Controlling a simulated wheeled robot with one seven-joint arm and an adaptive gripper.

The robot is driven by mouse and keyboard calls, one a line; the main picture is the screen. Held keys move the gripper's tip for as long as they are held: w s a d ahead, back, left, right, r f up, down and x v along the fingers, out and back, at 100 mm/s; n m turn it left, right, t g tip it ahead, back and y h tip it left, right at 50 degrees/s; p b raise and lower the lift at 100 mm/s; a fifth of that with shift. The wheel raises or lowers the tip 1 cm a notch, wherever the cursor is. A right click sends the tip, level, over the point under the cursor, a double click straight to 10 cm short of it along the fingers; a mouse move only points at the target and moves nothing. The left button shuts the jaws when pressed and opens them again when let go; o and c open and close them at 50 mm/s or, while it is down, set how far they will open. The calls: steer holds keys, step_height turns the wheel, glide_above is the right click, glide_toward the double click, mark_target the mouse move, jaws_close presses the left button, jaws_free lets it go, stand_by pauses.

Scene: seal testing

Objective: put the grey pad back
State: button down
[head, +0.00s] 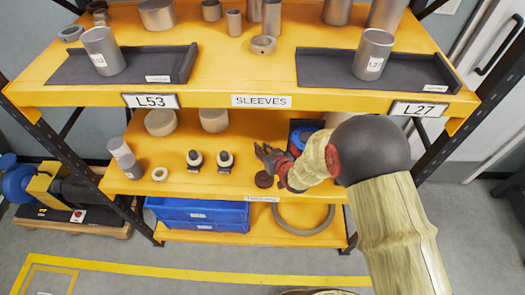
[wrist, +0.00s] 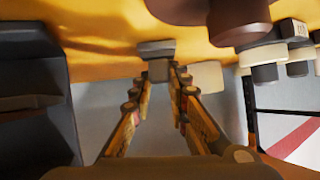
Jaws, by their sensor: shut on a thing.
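In the wrist view my gripper (wrist: 158,72) has its two fingers closed in on a small grey block, the grey pad (wrist: 156,48), held at the fingertips. In the head view my gripper (head: 264,153) reaches over the middle shelf (head: 160,185) from the right, its fingers pointing left. The pad cannot be made out in that view. A dark brown round piece (head: 264,180) stands just below the gripper in the picture; it also shows large at the top of the wrist view (wrist: 220,15). I cannot tell whether the pad touches the shelf.
Two black-and-cream pieces (head: 195,161) stand left of the gripper. A dark holder with a blue ring (head: 301,138) is behind my wrist. The yellow upper shelf (head: 215,75) overhangs, with two dark trays (head: 72,72).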

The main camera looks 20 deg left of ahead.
steer(key=c, duration=1.6)
jaws_free()
steer(key=shift+s+d+f, duration=0.1)
steer(key=shift+s+f, duration=0.05)
steer(key=shift+f, duration=0.25)
steer(key=shift+c, duration=0.2)
steer(key=shift+o, duration=0.3)
steer(key=p+v, duration=0.3)
steer(key=v, duration=0.9)
steer(key=shift+r, duration=0.1)
